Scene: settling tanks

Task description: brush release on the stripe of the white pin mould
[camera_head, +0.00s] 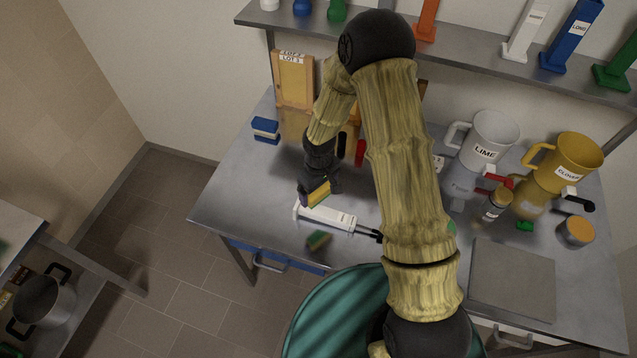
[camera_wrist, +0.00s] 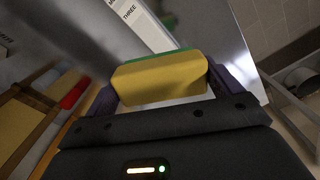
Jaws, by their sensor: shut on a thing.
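My gripper (camera_head: 315,188) is shut on a yellow block with a green face, which looks like a sponge (camera_wrist: 160,78). The sponge is held across both fingers. In the head view it hangs above the far edge of a long white piece (camera_head: 326,217), probably the white pin mould, lying on the table with black prongs at its right end. In the wrist view the white piece (camera_wrist: 142,22) shows lettering reading "THREE" beyond the sponge. I cannot tell whether the sponge touches it. No stripe can be made out.
Jugs marked LIME (camera_head: 487,142) and CLOVER (camera_head: 566,165) stand at the right, near a grey board (camera_head: 513,280). A blue and white block (camera_head: 265,129) lies back left. Wooden boards (camera_head: 293,80) stand behind. Upright coloured pieces stand on the shelf (camera_head: 480,55). The table's left front is clear.

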